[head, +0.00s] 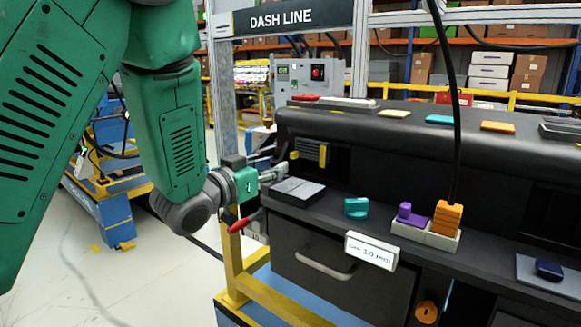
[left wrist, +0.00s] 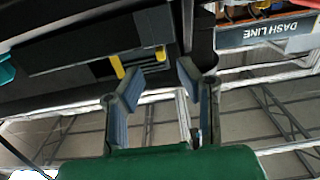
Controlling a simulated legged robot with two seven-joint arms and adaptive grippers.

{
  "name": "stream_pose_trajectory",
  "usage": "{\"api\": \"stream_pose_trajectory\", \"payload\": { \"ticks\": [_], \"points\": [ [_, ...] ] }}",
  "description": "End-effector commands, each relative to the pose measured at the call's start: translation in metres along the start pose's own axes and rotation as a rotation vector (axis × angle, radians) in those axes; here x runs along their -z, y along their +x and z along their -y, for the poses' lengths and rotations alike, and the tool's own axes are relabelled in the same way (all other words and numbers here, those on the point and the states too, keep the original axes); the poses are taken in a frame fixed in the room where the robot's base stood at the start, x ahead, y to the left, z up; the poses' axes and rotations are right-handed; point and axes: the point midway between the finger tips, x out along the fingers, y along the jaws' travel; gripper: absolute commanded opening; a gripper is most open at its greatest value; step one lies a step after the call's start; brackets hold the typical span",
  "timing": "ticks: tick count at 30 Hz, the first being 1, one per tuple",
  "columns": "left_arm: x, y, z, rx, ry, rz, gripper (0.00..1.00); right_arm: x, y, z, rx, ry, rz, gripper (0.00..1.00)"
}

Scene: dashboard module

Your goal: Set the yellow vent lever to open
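The vent (head: 310,151) is a dark slatted block at the left end of the black dashboard. An upright yellow piece (head: 323,155) stands at its right side and a small yellow tab (head: 294,155) at its left; I cannot tell for certain which is the lever. Both show in the left wrist view, the longer piece (left wrist: 117,66) and the tab (left wrist: 160,52). My left gripper (head: 283,170) is just left of the vent. In the left wrist view its fingers (left wrist: 160,82) are apart with nothing between them, short of the yellow parts. My right gripper is out of view.
Below the vent is a grey-topped box (head: 297,190) on the ledge. A teal knob (head: 356,207), a tray with purple and orange pieces (head: 425,236) and a drawer handle (head: 324,266) lie to the right. A black cable (head: 456,100) hangs in front. A frame post (head: 228,110) stands behind my wrist.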

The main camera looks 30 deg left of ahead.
Motion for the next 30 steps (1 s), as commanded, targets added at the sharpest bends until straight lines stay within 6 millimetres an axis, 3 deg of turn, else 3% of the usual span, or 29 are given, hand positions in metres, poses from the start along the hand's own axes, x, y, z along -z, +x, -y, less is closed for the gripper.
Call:
{"api": "stream_pose_trajectory", "payload": {
  "ticks": [3,9,22,23,25,30],
  "points": [
    [0.000,0.024,-0.001,-0.003,0.002,-0.001,0.31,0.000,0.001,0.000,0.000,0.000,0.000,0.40],
    [0.000,0.051,-0.001,-0.001,0.000,-0.001,0.31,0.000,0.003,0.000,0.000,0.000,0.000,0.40],
    [0.000,0.062,-0.001,0.000,-0.001,0.000,0.31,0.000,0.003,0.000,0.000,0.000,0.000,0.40],
    [0.000,0.062,-0.001,0.000,-0.001,0.000,0.24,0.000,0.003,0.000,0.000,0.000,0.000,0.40],
    [0.000,0.062,-0.001,0.000,-0.001,0.000,0.00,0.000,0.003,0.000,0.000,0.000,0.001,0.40],
    [0.000,0.062,-0.001,0.000,-0.001,0.000,0.00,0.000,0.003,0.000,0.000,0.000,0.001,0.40]
  ]
}}
